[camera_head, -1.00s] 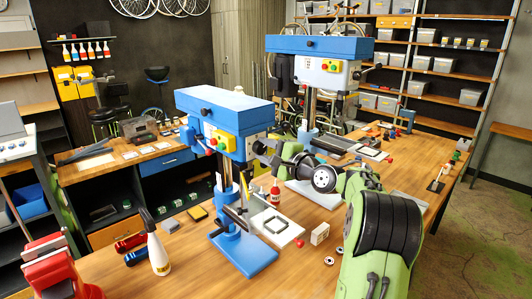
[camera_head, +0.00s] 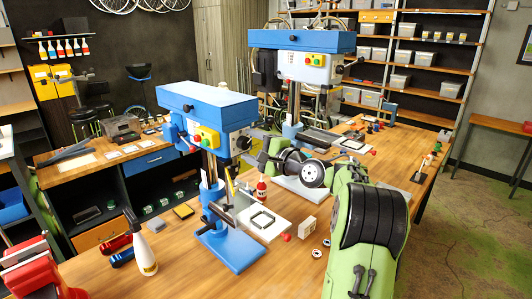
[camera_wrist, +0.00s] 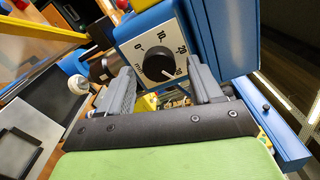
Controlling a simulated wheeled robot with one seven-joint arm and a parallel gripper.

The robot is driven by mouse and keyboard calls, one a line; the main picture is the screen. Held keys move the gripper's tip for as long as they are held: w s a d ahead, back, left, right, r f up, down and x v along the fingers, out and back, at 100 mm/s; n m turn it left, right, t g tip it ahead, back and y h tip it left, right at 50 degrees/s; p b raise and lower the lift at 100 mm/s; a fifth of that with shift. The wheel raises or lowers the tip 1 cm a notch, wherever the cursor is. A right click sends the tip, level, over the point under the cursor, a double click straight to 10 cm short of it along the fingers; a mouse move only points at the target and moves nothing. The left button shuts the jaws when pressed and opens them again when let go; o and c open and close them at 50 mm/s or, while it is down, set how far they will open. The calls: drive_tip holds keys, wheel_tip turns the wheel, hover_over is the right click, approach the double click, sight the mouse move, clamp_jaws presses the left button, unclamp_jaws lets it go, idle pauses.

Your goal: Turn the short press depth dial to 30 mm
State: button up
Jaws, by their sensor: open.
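The short press (camera_head: 206,105), with a blue top, stands on the near bench. In the wrist view its black depth dial (camera_wrist: 154,68) sits on a white scale plate with marks from 0 through 10 and 20 to 30 mm. The dial's white pointer line points to the lower right, close to the 30 mark. My gripper (camera_wrist: 163,88) is open and empty, its grey fingers on the left and right below the dial. The dial looks beyond the fingertips and clear of them. In the head view my wrist is right of the press; the fingers are hard to make out.
A taller blue press (camera_head: 301,60) stands behind. Bare wood lies between.

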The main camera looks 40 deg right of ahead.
drive_tip(key=s+d+b, duration=0.2)
drive_tip(key=s, duration=1.2)
drive_tip(key=shift+s, duration=0.35)
